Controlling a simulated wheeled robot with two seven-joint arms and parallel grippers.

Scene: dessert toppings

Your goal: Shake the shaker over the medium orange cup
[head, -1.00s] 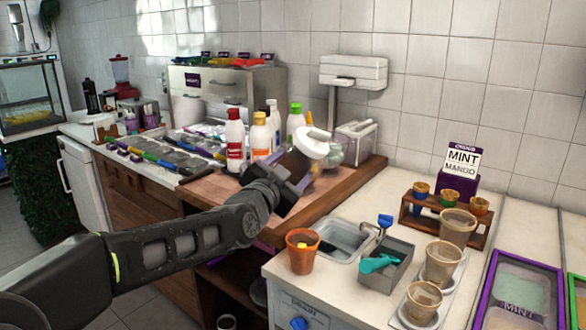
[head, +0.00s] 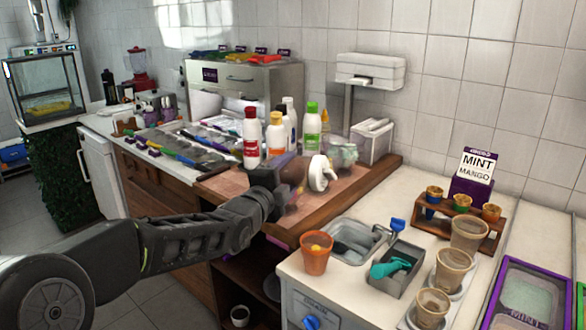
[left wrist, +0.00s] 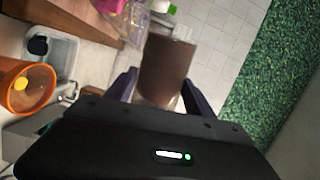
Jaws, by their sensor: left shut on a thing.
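In the left wrist view the brown shaker (left wrist: 166,70) sits between the two fingers. The orange cup (head: 316,254) stands upright at the counter's left corner with a yellow-orange thing inside. It also shows at the left of the left wrist view (left wrist: 14,100). The shaker is above and behind the cup in the head view. My right gripper is not in view.
A sink (head: 352,240) and a grey bin with a teal scoop (head: 398,270) stand right of the cup. Several bottles (head: 276,136) stand on the wooden board behind the shaker. Beige cups (head: 433,306) stand at the right.

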